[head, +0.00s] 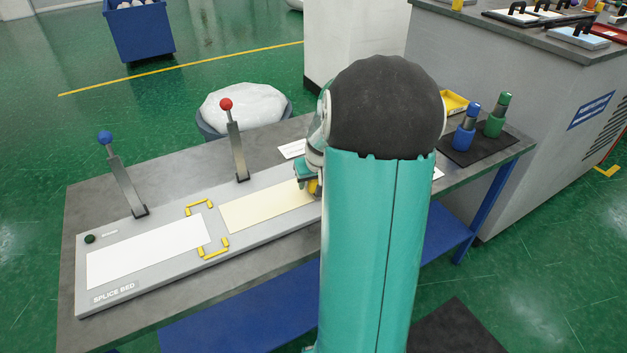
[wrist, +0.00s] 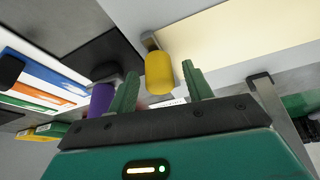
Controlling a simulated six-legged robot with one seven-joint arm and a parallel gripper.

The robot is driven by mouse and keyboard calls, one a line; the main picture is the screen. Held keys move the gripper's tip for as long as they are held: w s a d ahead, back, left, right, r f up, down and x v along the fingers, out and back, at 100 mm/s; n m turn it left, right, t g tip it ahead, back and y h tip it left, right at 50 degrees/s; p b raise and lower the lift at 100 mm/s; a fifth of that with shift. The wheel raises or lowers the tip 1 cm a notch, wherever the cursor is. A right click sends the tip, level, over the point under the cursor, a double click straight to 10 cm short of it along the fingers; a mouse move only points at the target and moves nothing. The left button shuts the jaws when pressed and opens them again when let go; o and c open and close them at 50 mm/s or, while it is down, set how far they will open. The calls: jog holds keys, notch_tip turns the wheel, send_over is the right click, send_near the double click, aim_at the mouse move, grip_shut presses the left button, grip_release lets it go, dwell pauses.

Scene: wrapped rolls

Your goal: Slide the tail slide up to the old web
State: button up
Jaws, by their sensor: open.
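The grey splice bed (head: 150,295) lies on the workbench, with a white sheet (head: 150,250) on its left and a cream strip (head: 265,208) to its right. The two are apart, with yellow corner brackets (head: 214,250) around the gap. The cream strip (wrist: 245,42) also shows in the wrist view, with a yellow knob (wrist: 159,73) by its end. The strip with the knob appears to be the tail slide; which sheet is the old web is unlabelled. My gripper (wrist: 159,68) is open, its fingers on either side of the knob; contact is unclear. My arm hides the bed's right end.
A blue-knobbed lever (head: 122,178) and a red-knobbed lever (head: 235,145) stand upright along the bed's back edge. Blue (head: 465,132) and green (head: 495,118) bottle-like items stand on a dark mat at the right. A purple object (wrist: 101,99) is beside one finger.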

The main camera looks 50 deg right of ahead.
grip_shut()
jog(key=shift+w+a, duration=0.3)
jog(key=shift+a, duration=0.6)
jog(key=shift+w+a, duration=0.25)
jog(key=shift+a, duration=0.6)
jog(key=shift+w+a, duration=0.3)
jog(key=shift+a, duration=0.6)
jog(key=shift+c, duration=0.4)
grip_release()
jog(key=shift+a, duration=0.15)
jog(key=shift+o, duration=0.4)
jog(key=v, duration=1.3)
jog(key=shift+s+r, duration=0.25)
jog(key=shift+r, duration=0.1)
